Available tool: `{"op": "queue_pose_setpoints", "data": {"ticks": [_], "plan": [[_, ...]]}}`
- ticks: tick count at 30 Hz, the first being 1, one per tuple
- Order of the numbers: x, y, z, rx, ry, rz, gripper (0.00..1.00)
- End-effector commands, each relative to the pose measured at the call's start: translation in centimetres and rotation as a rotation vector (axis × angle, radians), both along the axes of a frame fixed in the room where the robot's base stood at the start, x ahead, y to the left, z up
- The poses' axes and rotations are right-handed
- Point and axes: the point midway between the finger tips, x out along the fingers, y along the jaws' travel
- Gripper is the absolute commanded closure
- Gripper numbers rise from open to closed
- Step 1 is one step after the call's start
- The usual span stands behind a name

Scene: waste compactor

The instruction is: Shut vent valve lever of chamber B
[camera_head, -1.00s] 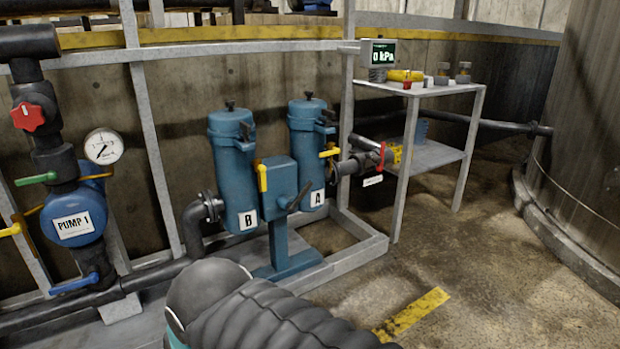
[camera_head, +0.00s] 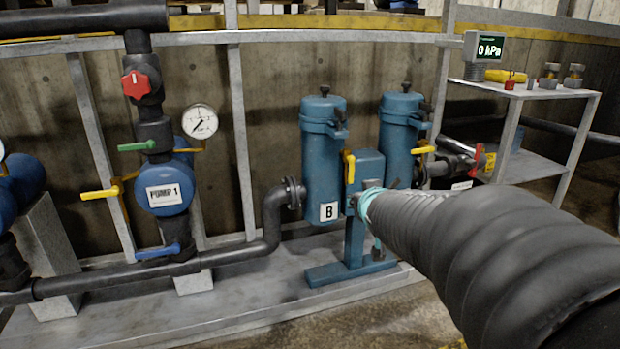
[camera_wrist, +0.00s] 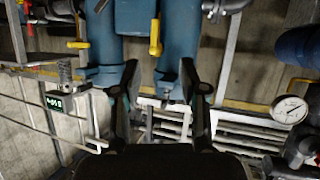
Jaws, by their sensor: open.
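Chamber B (camera_head: 323,170) is a blue upright canister with a "B" label. A yellow lever (camera_head: 348,166) stands roughly vertical between it and the blue central box (camera_head: 369,168). Which valve this lever works I cannot tell for sure. The wrist view, which is upside down, shows the yellow lever (camera_wrist: 155,38) beyond the fingertips, between the two canisters. My gripper (camera_wrist: 160,82) is open and empty, its fingers apart and not visibly touching the lever. In the head view my arm reaches in from the lower right and mostly hides the gripper.
Chamber A (camera_head: 400,135) stands to the right with another yellow lever (camera_head: 424,150). A black pipe (camera_head: 272,225) and Pump 1 (camera_head: 164,195) are to the left. A shelf (camera_head: 540,94) holds a "0 kPa" display (camera_head: 489,48).

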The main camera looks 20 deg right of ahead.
Motion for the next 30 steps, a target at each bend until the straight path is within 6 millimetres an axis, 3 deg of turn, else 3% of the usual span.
{"op": "queue_pose_setpoints", "data": {"ticks": [3, 6, 12, 22, 30], "plan": [[4.3, -3.2, -1.5, -0.011, -0.12, 0.041, 0.57], [7.0, -5.2, -2.4, -0.004, -0.215, 0.098, 0.57], [9.8, -7.6, -4.4, 0.035, -0.351, 0.212, 0.57], [11.4, -8.4, -5.3, 0.066, -0.416, 0.281, 0.57], [15.8, -8.1, -5.3, 0.066, -0.415, 0.282, 0.57]]}}
